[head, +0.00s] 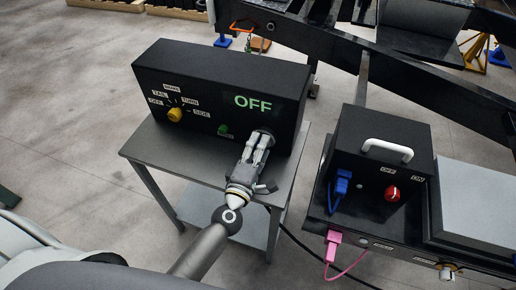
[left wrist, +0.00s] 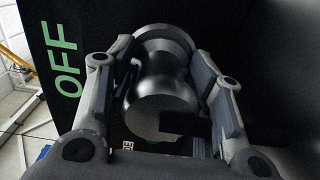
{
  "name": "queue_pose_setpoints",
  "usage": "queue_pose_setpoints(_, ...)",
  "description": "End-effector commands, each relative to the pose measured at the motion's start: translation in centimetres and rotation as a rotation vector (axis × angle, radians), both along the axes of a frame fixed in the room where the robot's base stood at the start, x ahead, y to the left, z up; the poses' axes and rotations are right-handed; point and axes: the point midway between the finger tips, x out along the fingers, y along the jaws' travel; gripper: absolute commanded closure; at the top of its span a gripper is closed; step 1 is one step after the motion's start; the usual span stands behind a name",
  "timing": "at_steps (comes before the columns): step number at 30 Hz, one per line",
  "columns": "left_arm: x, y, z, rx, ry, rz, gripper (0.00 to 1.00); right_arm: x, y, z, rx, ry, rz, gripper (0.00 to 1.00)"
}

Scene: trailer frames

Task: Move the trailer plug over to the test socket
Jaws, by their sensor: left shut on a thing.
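The black test box (head: 222,85) stands on a grey metal stand and shows a green OFF. My left gripper (head: 262,142) is at the lower right of its front face, with its fingers closed around the dark, rounded trailer plug (left wrist: 160,105). In the left wrist view, the plug sits between both fingers, in line with a round rim (left wrist: 165,38) at the box face, which looks like the test socket. The plug's front end is hidden, so I cannot tell how deep it sits. My right gripper is not in view.
The box has a yellow knob (head: 175,115) and a green button (head: 223,129). At right, a black unit (head: 378,155) has a white handle, blue connector (head: 341,184) and red knob (head: 392,194). A pink plug (head: 333,240) hangs below. A black cable (head: 303,247) runs beside the stand.

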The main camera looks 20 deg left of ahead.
Motion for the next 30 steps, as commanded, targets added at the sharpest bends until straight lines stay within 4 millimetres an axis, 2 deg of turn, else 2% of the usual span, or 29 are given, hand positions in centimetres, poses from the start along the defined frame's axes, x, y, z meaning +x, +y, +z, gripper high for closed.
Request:
queue_pose_setpoints(3,0.2,0.0,0.1,0.0,-0.001,0.0,0.91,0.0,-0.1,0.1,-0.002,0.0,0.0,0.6)
queue_pose_setpoints(4,0.2,0.0,0.0,0.0,-0.001,0.0,0.52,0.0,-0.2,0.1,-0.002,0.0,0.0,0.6)
queue_pose_setpoints(9,0.2,0.0,0.0,0.0,0.0,0.0,0.3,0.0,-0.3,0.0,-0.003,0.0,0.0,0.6)
queue_pose_setpoints(22,-0.4,0.0,-0.1,0.001,0.002,0.0,0.28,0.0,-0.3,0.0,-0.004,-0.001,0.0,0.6)
queue_pose_setpoints(26,-2.2,0.1,-0.2,0.001,0.004,-0.002,0.28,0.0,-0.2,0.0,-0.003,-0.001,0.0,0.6)
queue_pose_setpoints(30,-5.1,0.2,-0.2,0.003,0.005,-0.002,0.28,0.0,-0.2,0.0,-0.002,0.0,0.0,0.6)
